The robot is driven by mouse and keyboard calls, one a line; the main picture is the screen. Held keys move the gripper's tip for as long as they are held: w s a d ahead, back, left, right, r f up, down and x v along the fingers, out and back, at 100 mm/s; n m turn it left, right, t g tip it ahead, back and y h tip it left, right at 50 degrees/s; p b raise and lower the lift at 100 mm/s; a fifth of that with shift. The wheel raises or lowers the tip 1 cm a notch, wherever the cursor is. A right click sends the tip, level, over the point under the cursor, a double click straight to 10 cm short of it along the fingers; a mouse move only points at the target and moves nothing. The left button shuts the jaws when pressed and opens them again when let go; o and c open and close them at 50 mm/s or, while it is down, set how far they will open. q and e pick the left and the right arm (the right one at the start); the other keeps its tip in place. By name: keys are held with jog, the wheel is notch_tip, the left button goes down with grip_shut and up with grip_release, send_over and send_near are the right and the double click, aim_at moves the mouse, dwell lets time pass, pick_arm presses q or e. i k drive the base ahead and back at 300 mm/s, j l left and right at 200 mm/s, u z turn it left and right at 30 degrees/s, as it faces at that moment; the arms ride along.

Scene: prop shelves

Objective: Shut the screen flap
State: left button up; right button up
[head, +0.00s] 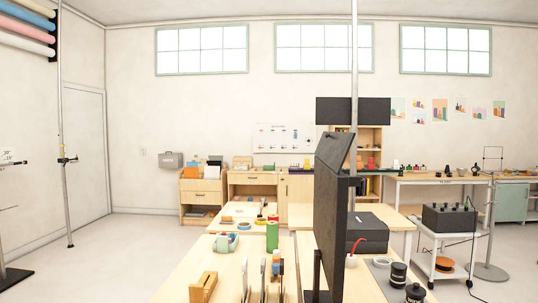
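A black screen (328,215) stands upright on the wooden table just right of the middle of the head view, seen nearly edge-on. At its top a dark slanted panel (335,150), which looks like the flap, leans up and away from the upright part, so it looks open. How it is hinged is hard to tell from this angle. Neither of my grippers is in view.
On the wooden table (178,285), a wooden block (203,287), a green can (272,236) and a teal container (225,243) stand left of the screen. Right of it are a black box (367,232) and black jars (398,275). A wheeled cart (440,272) stands farther right.

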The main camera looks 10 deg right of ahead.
aim_at(333, 148)
jog(key=i+j+z, duration=0.2)
jog(key=z, duration=0.25)
jog(key=i+j+z, duration=0.15)
jog(key=j+z, duration=0.3)
